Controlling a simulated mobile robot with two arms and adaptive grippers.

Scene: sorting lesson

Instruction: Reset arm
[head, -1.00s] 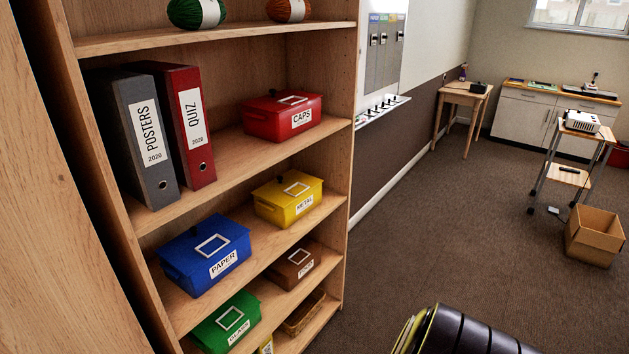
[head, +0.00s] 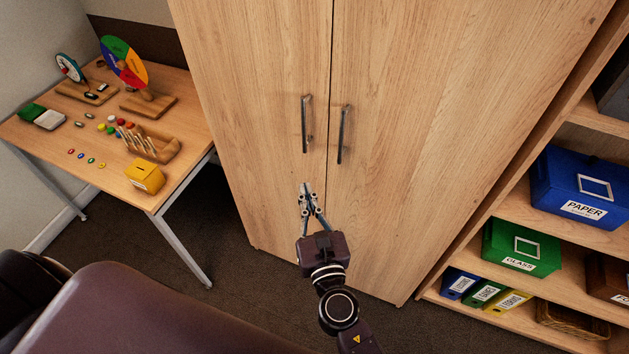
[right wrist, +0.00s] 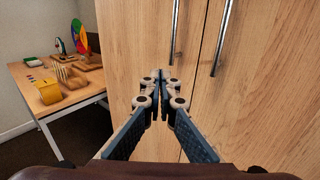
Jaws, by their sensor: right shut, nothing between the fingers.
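My right gripper (head: 306,190) is in front of the closed wooden cabinet (head: 420,130), below its two upright metal handles (head: 306,124). Its fingertips are together with nothing between them. In the right wrist view the right gripper (right wrist: 160,76) points at the cabinet doors (right wrist: 268,110), with the handles above and to its right. I cannot tell from these views whether the fingertips touch the door. My left gripper is not in view.
At left stands a table (head: 60,150) with a colour wheel (head: 122,62), a yellow box (head: 145,176) and small pieces. At right is an open shelf with a blue PAPER box (head: 580,187) and a green GLASS box (head: 520,248). Dark carpet (head: 225,250) shows between table and cabinet.

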